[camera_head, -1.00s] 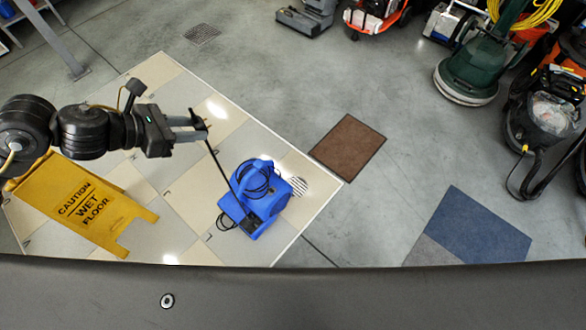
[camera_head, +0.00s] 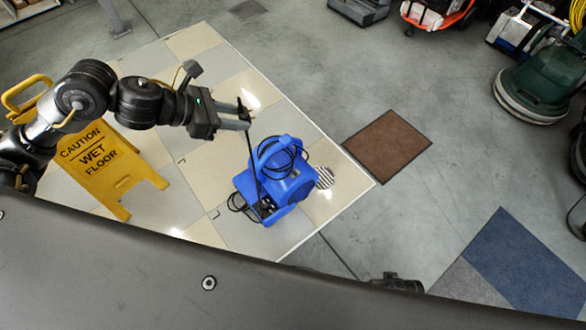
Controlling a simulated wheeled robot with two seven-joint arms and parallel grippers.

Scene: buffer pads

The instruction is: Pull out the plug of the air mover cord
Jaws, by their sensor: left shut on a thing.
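The blue air mover (camera_head: 303,186) stands on the tiled floor patch, with black cord loops (camera_head: 268,160) over its top and more cord at its lower left side. My left gripper (camera_head: 246,117) reaches in from the left, above and to the upper left of the air mover. It is shut on the dark plug end of the cord (camera_head: 252,150). The cord runs taut from the fingers down to the air mover's lower front. The plug's shape is mostly hidden by the fingers. My right gripper does not show.
A yellow wet floor sign (camera_head: 98,165) stands left, under my left arm. A brown mat (camera_head: 387,147) and a blue mat (camera_head: 530,262) lie to the right. A green floor machine (camera_head: 537,85) stands at upper right. Grey floor between them is clear.

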